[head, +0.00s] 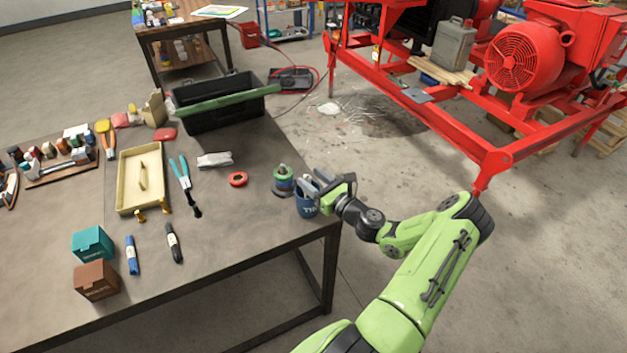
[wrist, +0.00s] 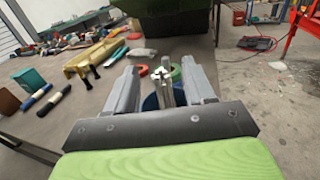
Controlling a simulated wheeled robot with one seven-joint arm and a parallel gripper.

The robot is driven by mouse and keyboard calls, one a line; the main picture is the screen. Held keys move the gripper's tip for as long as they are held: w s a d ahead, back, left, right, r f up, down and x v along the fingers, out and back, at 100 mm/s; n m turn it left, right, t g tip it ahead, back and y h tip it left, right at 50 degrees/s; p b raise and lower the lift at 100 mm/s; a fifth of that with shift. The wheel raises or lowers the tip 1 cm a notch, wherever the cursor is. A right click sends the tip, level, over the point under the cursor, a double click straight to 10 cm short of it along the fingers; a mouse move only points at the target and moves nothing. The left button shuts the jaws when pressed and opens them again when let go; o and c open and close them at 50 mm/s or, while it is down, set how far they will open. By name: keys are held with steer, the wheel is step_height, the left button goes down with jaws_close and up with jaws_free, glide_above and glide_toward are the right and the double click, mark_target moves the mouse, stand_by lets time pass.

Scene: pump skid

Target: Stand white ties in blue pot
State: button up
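The blue pot (head: 306,206), with white lettering, stands near the right corner of the workbench. It also shows in the wrist view (wrist: 151,102), partly hidden behind my gripper. A pale white-grey bundle (wrist: 166,93), which looks like the white ties, stands roughly upright at the pot between my fingers. How deep it sits is hidden. My gripper (head: 316,185) is at the pot's top. In the wrist view my gripper (wrist: 163,82) has its fingers wide apart, with a gap on each side of the bundle.
A green spool (head: 284,181) stands just left of the pot. A red tape ring (head: 238,179) and a pale packet (head: 214,160) lie farther left. A black crate (head: 215,105) stands behind. The bench's right edge is close to the pot.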

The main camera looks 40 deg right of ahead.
steer(key=s, duration=1.6)
steer(key=shift+a, duration=0.2)
steer(key=shift+w, duration=0.1)
